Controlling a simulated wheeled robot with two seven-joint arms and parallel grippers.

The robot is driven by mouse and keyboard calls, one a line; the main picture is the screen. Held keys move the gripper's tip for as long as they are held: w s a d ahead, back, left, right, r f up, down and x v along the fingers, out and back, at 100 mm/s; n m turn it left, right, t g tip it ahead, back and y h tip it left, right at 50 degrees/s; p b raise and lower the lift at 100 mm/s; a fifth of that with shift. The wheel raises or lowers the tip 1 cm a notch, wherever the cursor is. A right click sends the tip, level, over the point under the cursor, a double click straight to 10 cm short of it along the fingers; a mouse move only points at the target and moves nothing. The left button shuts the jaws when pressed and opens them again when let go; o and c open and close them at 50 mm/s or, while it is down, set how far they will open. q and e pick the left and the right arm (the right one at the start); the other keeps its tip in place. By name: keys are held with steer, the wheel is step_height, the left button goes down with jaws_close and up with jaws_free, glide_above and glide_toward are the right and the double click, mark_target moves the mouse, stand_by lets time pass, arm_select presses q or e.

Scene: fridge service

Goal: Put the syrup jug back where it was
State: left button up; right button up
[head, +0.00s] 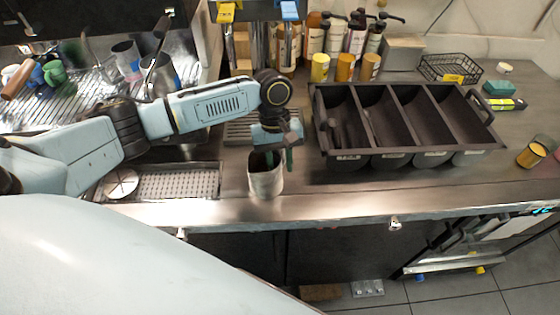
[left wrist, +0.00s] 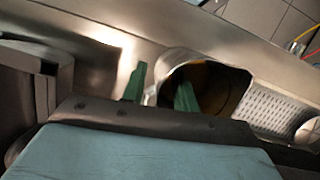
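A metal jug (head: 265,182), which I take to be the syrup jug, stands upright on the steel counter near its front edge. It also shows in the left wrist view (left wrist: 232,78), with a dark, amber-brown inside. My left gripper (head: 281,160) is at the jug's right side, pointing down. In the left wrist view its green fingers (left wrist: 160,90) are apart, one over the jug's opening and one outside it. The jug's near wall or handle lies between them; I cannot tell which. No firm contact shows. My right gripper is not in view.
A black divided bin (head: 405,122) stands right of the jug. Bottles and yellow-topped jars (head: 345,67) stand behind it. A perforated drain plate (head: 178,184) lies to the left. A yellow-topped cup (head: 531,155) is at far right. The front counter strip is clear.

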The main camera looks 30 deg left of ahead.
arm_select(q)
steer(key=v, duration=1.2)
steer(key=shift+r, duration=0.1)
